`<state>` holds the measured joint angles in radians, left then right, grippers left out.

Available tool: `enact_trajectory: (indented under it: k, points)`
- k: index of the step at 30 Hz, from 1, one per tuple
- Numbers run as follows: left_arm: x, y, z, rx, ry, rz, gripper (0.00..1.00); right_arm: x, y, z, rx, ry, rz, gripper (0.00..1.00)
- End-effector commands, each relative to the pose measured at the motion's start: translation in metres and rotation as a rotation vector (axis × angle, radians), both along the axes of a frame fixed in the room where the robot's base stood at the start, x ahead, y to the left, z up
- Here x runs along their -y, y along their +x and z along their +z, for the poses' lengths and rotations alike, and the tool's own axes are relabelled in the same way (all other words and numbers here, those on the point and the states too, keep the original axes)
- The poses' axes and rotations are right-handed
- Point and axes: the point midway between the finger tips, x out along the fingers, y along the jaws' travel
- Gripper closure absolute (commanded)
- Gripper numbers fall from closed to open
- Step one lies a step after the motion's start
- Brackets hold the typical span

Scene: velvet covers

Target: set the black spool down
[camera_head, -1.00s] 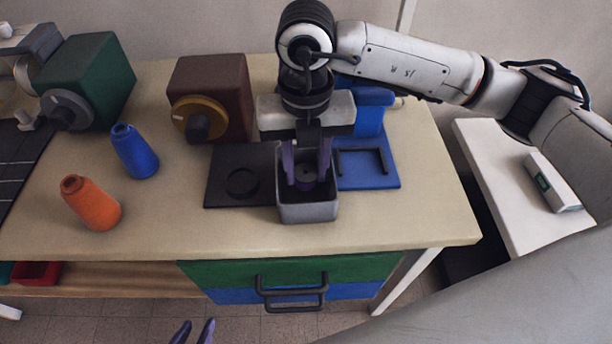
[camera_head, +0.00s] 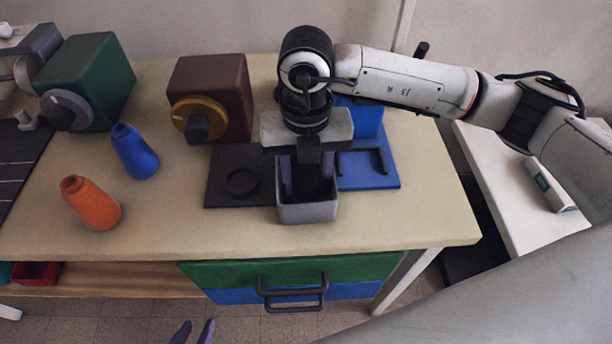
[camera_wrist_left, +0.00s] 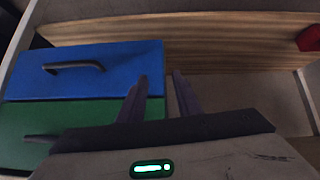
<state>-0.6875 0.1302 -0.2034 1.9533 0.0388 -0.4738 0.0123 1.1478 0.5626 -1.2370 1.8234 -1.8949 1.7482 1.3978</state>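My right gripper (camera_head: 308,188) points down into the small grey open box (camera_head: 308,212) at the front middle of the table. Its two purple fingers stand apart inside the box walls. A dark shape lies between them, but I cannot clearly make out the black spool or whether the fingers press on it. My left gripper (camera_head: 193,333) is low in front of the table, its fingertips apart and empty. It also shows in the left wrist view (camera_wrist_left: 161,80), in front of the drawers.
A black tray (camera_head: 222,190) with a round ring and a blue stand (camera_head: 372,178) flank the box. Brown (camera_head: 228,90) and green (camera_head: 92,80) dial boxes stand behind. The table's right front is clear.

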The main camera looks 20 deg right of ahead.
Motion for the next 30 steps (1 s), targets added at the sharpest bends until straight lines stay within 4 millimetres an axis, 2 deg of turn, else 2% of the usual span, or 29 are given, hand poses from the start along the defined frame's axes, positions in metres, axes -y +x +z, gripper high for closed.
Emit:
enact_trajectory:
  k: [5, 12, 16, 21, 30]
  points:
    - [0.0, 0.001, 0.0, 0.003, -0.001, 0.001, 0.69, -0.001, 0.001, 0.03, 0.007, 0.002, 0.001, 0.61]
    - [0.0, 0.001, -0.002, 0.003, -0.001, 0.0, 0.69, -0.001, 0.001, 0.082, 0.005, 0.001, 0.001, 0.61]
    - [0.0, 0.001, -0.002, 0.003, 0.0, 0.0, 0.69, 0.0, 0.001, 0.104, 0.004, 0.0, 0.0, 0.61]
    - [0.001, 0.002, -0.002, 0.004, -0.001, -0.001, 0.69, 0.0, 0.0, 0.118, 0.002, 0.001, 0.0, 0.61]
    - [0.001, 0.002, -0.001, 0.005, -0.001, -0.001, 0.69, 0.0, 0.0, 0.121, 0.0, 0.001, 0.001, 0.61]
